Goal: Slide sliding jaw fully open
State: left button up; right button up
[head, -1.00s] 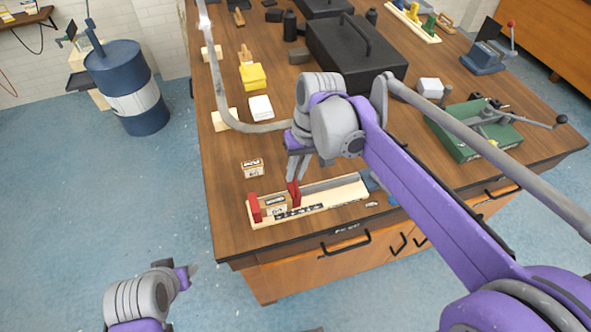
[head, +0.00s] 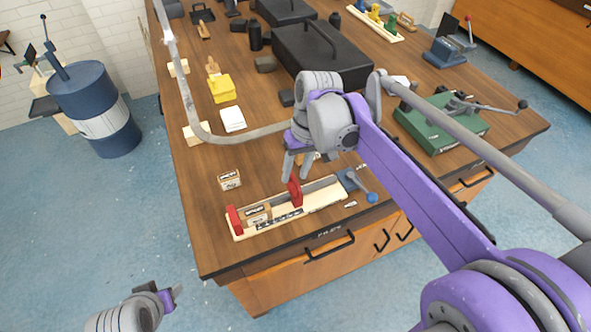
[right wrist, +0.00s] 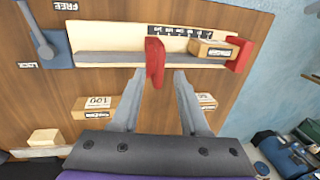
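A pale wooden fixture (head: 328,195) with a long channel lies near the table's front edge. A red fixed jaw (head: 234,219) stands at its left end, and a red sliding jaw (head: 295,192) stands near the middle. A small labelled box (head: 259,213) sits between them, nearer the fixed jaw. My right gripper (head: 297,172) is over the sliding jaw. In the right wrist view its fingers (right wrist: 158,75) are apart, with the sliding jaw (right wrist: 154,62) between the tips and gaps showing. My left gripper (head: 172,295) is low at left, off the table; its opening is unclear.
A labelled box (head: 229,180) lies behind the fixture; another box (right wrist: 97,105) lies beside my fingers in the wrist view. A green device (head: 440,125) and a black case (head: 320,55) are farther back.

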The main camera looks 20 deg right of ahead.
jog(key=shift+r, duration=0.1)
notch_tip(320, 180, up, 10)
jog(key=d, duration=0.2)
jog(key=shift+r+p, duration=0.25)
jog(key=shift+p, duration=0.05)
dwell(0.4)
jog(key=s+a+f+t+h, duration=0.1)
jog(key=s+f+t, duration=0.2)
jog(key=s+f, duration=0.3)
jog(key=s+a+f+t+h, duration=0.1)
jog(key=s+f+t, duration=0.1)
jog(key=s+f, duration=0.5)
notch_tip(320, 180, down, 5)
jog(key=shift+s+r+t, duration=0.1)
jog(key=shift+s+t, duration=0.15)
jog(key=shift+t, duration=0.15)
jog(key=shift+d, duration=0.1)
